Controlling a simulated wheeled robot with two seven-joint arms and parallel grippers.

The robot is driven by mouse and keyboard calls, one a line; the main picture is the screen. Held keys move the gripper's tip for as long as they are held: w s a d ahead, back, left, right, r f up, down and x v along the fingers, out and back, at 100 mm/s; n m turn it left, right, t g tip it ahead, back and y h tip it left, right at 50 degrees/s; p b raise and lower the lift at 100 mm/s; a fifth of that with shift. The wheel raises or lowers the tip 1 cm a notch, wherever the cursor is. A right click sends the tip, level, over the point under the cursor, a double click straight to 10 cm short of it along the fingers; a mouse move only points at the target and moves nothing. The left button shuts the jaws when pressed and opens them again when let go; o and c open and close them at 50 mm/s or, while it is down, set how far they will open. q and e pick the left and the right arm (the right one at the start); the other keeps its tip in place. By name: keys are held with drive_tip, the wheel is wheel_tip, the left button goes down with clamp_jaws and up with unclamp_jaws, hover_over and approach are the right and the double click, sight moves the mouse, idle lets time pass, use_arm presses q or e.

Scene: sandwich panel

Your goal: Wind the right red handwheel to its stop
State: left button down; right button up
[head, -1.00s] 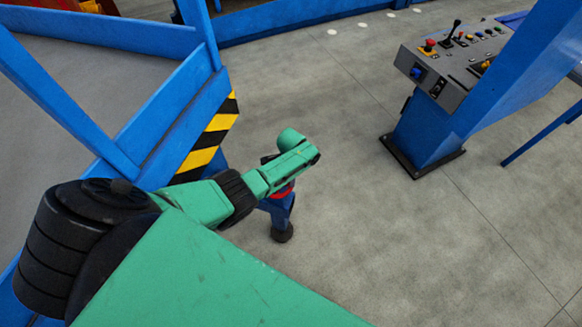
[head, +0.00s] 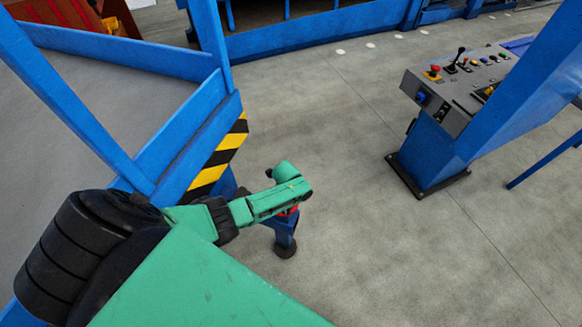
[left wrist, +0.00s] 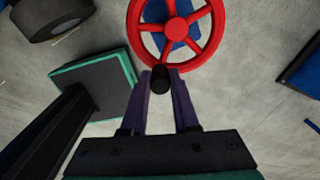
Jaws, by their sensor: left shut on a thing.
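The red handwheel (left wrist: 176,28) fills the top middle of the left wrist view, with a round hub, spokes and a black handle knob (left wrist: 160,78) at its near rim. In the head view only a sliver of its red rim (head: 294,210) shows under my arm, on top of a short blue post (head: 285,232). My left gripper (left wrist: 161,76) is at the near side of the wheel, its two dark fingers shut on the black knob. In the head view my green wrist hides the fingers and most of the wheel. My right gripper is not in view.
A blue frame (head: 185,130) with a yellow-and-black striped edge (head: 222,150) stands close left of the post. A grey control panel (head: 455,85) on a blue pedestal (head: 428,150) stands at the right. The grey floor between them is clear.

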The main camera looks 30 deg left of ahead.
use_arm(q)
drive_tip(key=m, duration=0.1)
drive_tip(key=s+a+m, duration=0.1)
drive_tip(key=m, duration=0.2)
drive_tip(key=shift+s+a+m, duration=0.25)
drive_tip(key=shift+a+m, duration=0.05)
drive_tip(key=shift+a, duration=0.1)
drive_tip(key=shift+s+a+m+b, duration=0.2)
drive_tip(key=shift+a+m, duration=0.25)
drive_tip(key=shift+m, duration=0.6)
drive_tip(key=shift+s+a+m+b, duration=0.1)
drive_tip(key=shift+a+m+b, duration=0.25)
drive_tip(key=shift+m, duration=0.7)
drive_tip(key=shift+a, duration=0.1)
drive_tip(key=c, duration=0.7)
unclamp_jaws()
wheel_tip(320, 180, up, 15)
drive_tip(key=shift+f+p, duration=0.2)
drive_tip(key=shift+p, duration=0.75)
